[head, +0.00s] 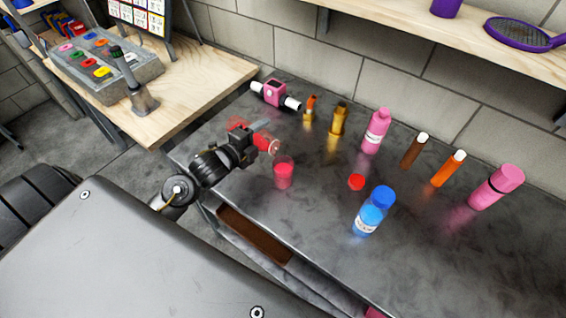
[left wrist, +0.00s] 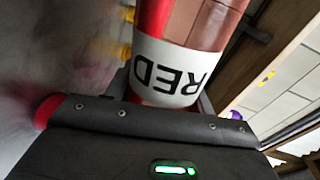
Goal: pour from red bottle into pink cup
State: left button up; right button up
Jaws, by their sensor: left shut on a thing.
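The red bottle (head: 264,142) is in my left gripper (head: 256,132), which is shut on it. The bottle lies tipped over, close to level, with one end toward the pink cup. In the left wrist view the bottle (left wrist: 150,22) fills the upper middle, its white "RED" label upside down. The pink cup (head: 284,174) stands upright on the dark table, just below and right of the bottle's end, apart from it. Pinkish red shows in the cup; I cannot tell whether it is liquid. My right gripper is not in view.
A red cap (head: 356,182) lies right of the cup. A blue bottle (head: 372,212) stands nearer the front. A pink bottle (head: 376,132), an orange tube (head: 448,169) and a pink flask (head: 495,187) stand along the back of the dark table (head: 320,225).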

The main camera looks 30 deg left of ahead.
pick_arm(q)
jog(key=shift+r+m, duration=0.3)
jog(key=shift+r, duration=0.1)
dwell(0.8)
jog(key=shift+f, duration=0.1)
